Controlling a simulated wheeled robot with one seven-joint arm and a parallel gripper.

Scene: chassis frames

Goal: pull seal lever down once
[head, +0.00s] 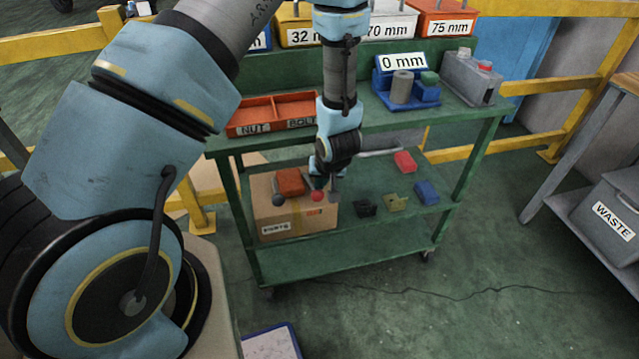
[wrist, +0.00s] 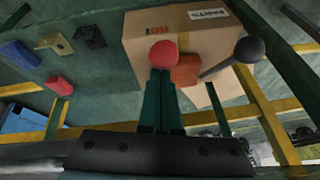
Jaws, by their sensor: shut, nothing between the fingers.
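A red ball knob (wrist: 163,52) shows in the wrist view just beyond the fingertips; its rod is hidden. It also shows small in the head view (head: 317,196), in front of the cardboard box. A dark ball knob (wrist: 249,48) on a grey rod stands to the right of it in the wrist view. No lever label is readable. My gripper (wrist: 160,72) is shut and empty, its tips at or very near the red knob; I cannot tell if they touch.
A cardboard box (head: 268,222) and an orange-red block (head: 290,182) are close behind the knobs. The upper shelf (head: 360,121) holds an orange tray (head: 262,115) and a grey container (head: 472,78).

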